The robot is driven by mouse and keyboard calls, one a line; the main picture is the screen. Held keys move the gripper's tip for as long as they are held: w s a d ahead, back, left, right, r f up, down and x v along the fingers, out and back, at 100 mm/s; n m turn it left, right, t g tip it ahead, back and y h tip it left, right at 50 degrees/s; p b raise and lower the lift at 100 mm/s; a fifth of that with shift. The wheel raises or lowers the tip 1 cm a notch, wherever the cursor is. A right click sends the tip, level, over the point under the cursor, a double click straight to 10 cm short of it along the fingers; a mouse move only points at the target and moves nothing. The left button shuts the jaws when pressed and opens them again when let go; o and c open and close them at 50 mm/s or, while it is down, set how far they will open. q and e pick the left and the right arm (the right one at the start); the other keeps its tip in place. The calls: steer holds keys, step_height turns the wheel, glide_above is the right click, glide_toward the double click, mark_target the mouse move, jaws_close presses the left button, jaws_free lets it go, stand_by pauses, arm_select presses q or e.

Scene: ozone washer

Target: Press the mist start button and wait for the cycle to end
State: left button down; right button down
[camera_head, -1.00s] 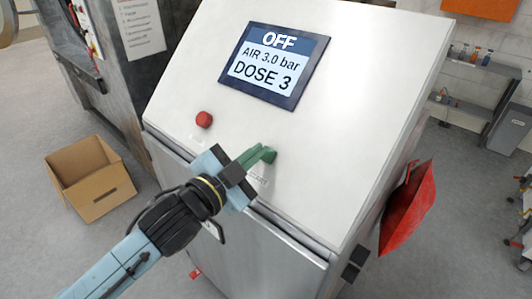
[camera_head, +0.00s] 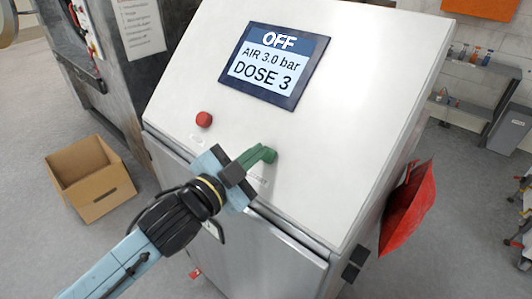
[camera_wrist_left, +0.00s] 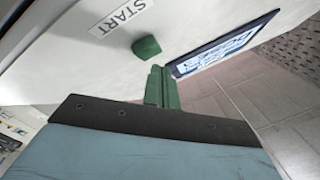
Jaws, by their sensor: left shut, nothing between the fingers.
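The green start button (camera_wrist_left: 147,47) sits on the white sloped panel beside a label reading START (camera_wrist_left: 120,17). In the head view the button (camera_head: 270,157) is at the tip of my left gripper (camera_head: 258,156). My left gripper's green fingers (camera_wrist_left: 161,88) are shut, with nothing between them, and point at the button. In the wrist view the fingertips look very close to the button; I cannot tell whether they touch it. The display (camera_head: 274,65) reads OFF, AIR 3.0 bar, DOSE 3. My right gripper is not in view.
A red button (camera_head: 204,119) is on the panel left of the green one. An open cardboard box (camera_head: 90,180) stands on the floor at left, by a dark machine (camera_head: 125,75). A red holder (camera_head: 407,208) hangs on the cabinet's right side.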

arm_select(q)
steer(key=shift+d+f, duration=0.1)
steer(key=shift+w+d+f, duration=0.15)
steer(key=shift+w+f, duration=0.05)
steer(key=shift+w, duration=0.05)
steer(key=shift+w+d+f, duration=0.2)
steer(key=shift+d+f, duration=0.05)
steer(key=shift+f, duration=0.15)
stand_by(1.2)
steer(key=shift+r, duration=0.1)
steer(key=shift+s+a+r+p, duration=0.35)
steer(key=shift+r+p, duration=0.15)
steer(key=shift+p, duration=0.25)
steer(key=shift+s+a, duration=0.1)
steer(key=shift+a, duration=0.05)
steer(key=shift+r, duration=0.1)
steer(key=r+p, duration=0.1)
steer(key=s+a+r+p, duration=0.1)
steer(key=p, duration=0.1)
steer(key=s+a+r+p, duration=0.1)
steer(key=shift+s+a+r+p, duration=0.25)
steer(key=shift+p, duration=0.1)
